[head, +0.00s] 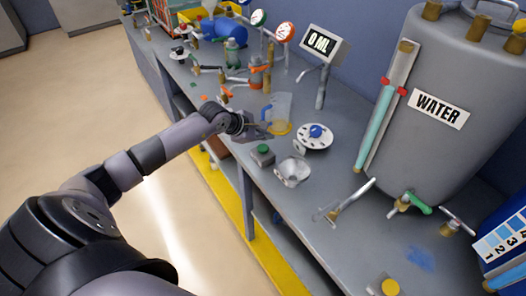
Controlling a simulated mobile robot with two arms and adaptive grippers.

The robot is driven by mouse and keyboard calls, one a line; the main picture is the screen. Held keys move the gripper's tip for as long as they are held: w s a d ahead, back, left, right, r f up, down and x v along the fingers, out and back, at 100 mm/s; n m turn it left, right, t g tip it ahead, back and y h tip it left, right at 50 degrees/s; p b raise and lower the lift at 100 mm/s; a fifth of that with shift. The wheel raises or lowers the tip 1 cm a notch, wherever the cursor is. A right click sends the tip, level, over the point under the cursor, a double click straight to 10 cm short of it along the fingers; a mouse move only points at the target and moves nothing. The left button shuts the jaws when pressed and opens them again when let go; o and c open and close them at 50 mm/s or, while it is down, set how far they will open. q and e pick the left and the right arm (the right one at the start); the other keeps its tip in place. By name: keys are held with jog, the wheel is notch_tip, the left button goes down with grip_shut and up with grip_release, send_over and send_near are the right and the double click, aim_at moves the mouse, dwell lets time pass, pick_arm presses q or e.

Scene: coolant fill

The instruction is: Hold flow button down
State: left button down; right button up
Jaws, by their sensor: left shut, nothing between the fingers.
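A small grey box with a green button (263,149) on top sits near the front edge of the workbench. My left gripper (262,133) is shut and empty, just behind the button in the picture. Its fingers appear apart from the button; their exact height above the bench is hard to tell. A clear jug (280,112) with a blue handle and yellow base stands just behind the gripper. A display (323,43) on a post reads "0 ML". My right gripper is not in view.
A large grey WATER tank (450,120) with taps stands at right. Gauges and valves (259,72) crowd the far end.

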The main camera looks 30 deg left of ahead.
aim_at(264, 149)
pick_arm(q)
notch_tip(264, 149, down, 2)
jog(key=shift+f+b, duration=0.1)
jog(key=shift+b, duration=0.4)
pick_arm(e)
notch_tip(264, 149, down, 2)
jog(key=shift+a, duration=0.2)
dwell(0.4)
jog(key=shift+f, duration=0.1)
pick_arm(q)
jog(key=shift+f+b, duration=0.3)
jog(key=shift+b, duration=0.2)
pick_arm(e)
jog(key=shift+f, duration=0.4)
pick_arm(q)
jog(key=shift+f+b, duration=0.55)
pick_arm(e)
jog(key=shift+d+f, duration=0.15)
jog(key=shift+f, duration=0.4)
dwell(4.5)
